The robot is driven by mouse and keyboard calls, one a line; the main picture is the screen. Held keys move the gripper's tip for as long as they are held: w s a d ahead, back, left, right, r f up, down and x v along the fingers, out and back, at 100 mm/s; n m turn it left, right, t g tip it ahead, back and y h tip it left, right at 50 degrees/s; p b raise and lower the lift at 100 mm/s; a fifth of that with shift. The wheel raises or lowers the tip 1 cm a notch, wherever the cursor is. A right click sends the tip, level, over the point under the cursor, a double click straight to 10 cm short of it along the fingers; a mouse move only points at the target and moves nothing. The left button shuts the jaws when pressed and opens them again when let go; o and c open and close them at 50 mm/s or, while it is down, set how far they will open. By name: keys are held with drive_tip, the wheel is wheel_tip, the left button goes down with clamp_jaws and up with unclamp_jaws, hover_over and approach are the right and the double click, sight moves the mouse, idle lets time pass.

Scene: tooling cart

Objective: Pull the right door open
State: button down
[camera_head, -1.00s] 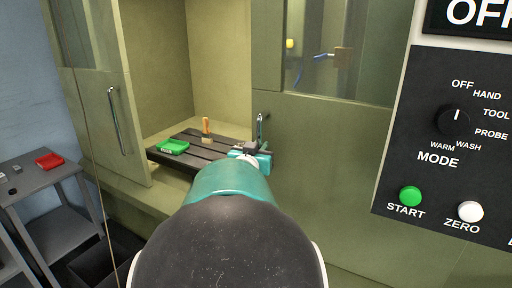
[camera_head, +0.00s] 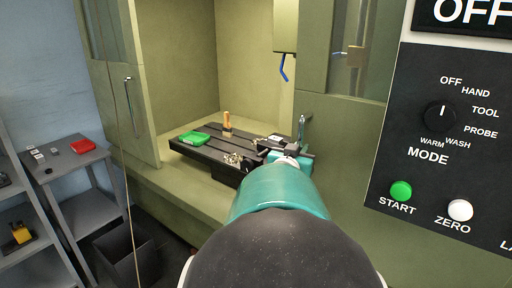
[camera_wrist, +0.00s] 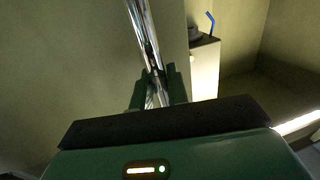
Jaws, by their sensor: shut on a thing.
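The right door (camera_head: 345,135) is a green sliding panel with a window in its upper part. Its upright metal bar handle (camera_head: 302,125) is near its left edge. My gripper (camera_head: 297,150) is at the handle, partly hidden behind my teal arm link. In the wrist view, the two fingers of my gripper (camera_wrist: 158,88) are shut around the shiny bar handle (camera_wrist: 141,25). The door's edge shows just right of the handle in that view, with the machine's inside beyond it. The opening between the two doors is wide.
The left door (camera_head: 137,112) with its own handle stands left of the opening. Inside, a slotted table (camera_head: 202,150) bears a green tray (camera_head: 194,138), a brush (camera_head: 227,124) and metal chips. A blue nozzle (camera_head: 284,68) hangs above. The control panel (camera_head: 435,160) is at right.

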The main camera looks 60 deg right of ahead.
drive_tip(key=shift+w+f, duration=0.1)
drive_tip(key=shift+w, duration=0.1)
drive_tip(key=c, duration=1.4)
unclamp_jaws()
drive_tip(key=shift+c, duration=0.2)
drive_tip(key=shift+a, duration=0.15)
